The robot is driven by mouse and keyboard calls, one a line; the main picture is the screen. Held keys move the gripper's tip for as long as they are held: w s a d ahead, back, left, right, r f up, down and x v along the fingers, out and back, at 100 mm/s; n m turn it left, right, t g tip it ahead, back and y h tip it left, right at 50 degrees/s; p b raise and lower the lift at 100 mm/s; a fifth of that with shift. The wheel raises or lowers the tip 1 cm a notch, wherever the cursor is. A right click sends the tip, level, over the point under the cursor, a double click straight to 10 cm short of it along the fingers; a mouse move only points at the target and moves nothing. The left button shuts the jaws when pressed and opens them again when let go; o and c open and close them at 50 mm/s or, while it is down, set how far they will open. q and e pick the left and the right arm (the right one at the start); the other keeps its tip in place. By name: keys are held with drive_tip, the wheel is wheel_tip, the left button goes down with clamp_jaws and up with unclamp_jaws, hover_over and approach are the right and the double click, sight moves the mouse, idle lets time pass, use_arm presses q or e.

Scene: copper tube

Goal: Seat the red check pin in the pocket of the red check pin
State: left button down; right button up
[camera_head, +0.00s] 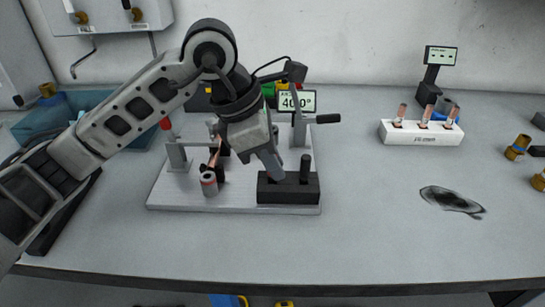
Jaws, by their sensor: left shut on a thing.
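My left gripper (275,170) points down at the left part of a black block (289,190) on the front right of the fixture plate. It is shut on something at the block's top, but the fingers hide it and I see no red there. A dark upright peg (305,168) stands in the block just right of the fingers. I cannot make out the red check pin or its pocket for sure. My right gripper is not in view.
The pale fixture plate (180,198) carries a copper tube (214,156), a grey-and-red cylinder (208,182), and a dark-handled lever (326,118). An angle display (297,101) stands behind. A white rack (421,134) with copper pieces and a dark patch (451,200) are right. The front table is clear.

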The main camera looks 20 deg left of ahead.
use_arm(q)
drive_tip(key=shift+f, duration=0.2)
drive_tip(key=c, duration=1.4)
unclamp_jaws()
drive_tip(key=shift+c, duration=0.2)
drive_tip(key=shift+r, duration=0.1)
drive_tip(key=shift+r, duration=0.25)
drive_tip(key=v, duration=1.1)
drive_tip(key=shift+r, duration=0.4)
drive_tip(key=shift+a, duration=0.15)
